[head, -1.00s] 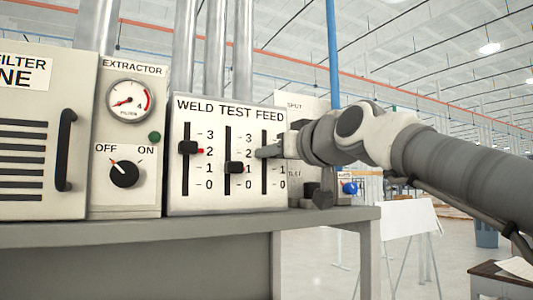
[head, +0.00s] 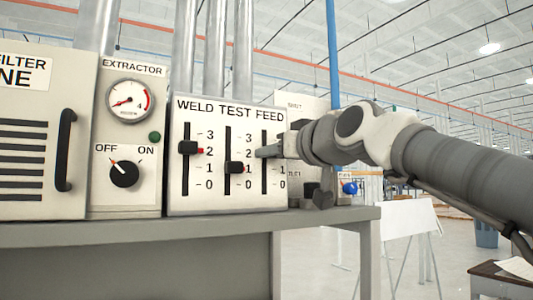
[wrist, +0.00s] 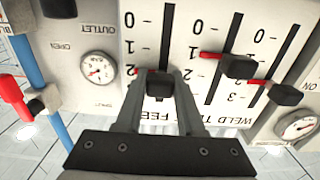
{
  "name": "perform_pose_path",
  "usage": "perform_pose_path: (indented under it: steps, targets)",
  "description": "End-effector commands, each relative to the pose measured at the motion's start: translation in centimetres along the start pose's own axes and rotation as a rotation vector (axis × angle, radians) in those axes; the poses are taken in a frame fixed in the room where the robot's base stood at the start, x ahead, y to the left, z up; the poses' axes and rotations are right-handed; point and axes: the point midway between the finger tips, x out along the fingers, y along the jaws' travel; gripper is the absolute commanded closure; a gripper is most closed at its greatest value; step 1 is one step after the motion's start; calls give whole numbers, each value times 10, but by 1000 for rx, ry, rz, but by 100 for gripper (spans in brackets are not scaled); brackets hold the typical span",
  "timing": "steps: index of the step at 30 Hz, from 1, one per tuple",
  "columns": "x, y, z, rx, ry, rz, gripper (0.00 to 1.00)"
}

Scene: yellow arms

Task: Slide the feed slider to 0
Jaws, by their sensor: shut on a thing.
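The panel (head: 215,200) has three vertical slots labelled WELD, TEST and FEED, with scales from 0 at the bottom to 3 at the top. My gripper (head: 265,152) is at the FEED slot, level with about 2. In the head view my fingers hide the feed knob. The wrist view sees the panel upside down. There the black feed slider knob (wrist: 159,86) sits between the fingertips of my gripper (wrist: 160,78), which are shut on it. Its red pointer is close to the 2 mark. The 0 end of the feed slot (wrist: 165,30) is clear.
The test slider (head: 235,168) stands near 1 and the weld slider (head: 188,148) near 2, both left of my gripper. An outlet box with a gauge (wrist: 98,69) adjoins the panel on the FEED side. A grey bench top (head: 180,232) lies below.

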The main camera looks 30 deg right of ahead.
Motion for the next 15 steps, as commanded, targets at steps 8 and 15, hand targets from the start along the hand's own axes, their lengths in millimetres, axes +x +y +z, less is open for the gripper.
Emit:
perform_pose_path:
  steps: [8, 15]
  targets:
    - [0, 0, 5, 0, -1, 0, 100]
    - [0, 0, 30, 0, -1, 0, 100]
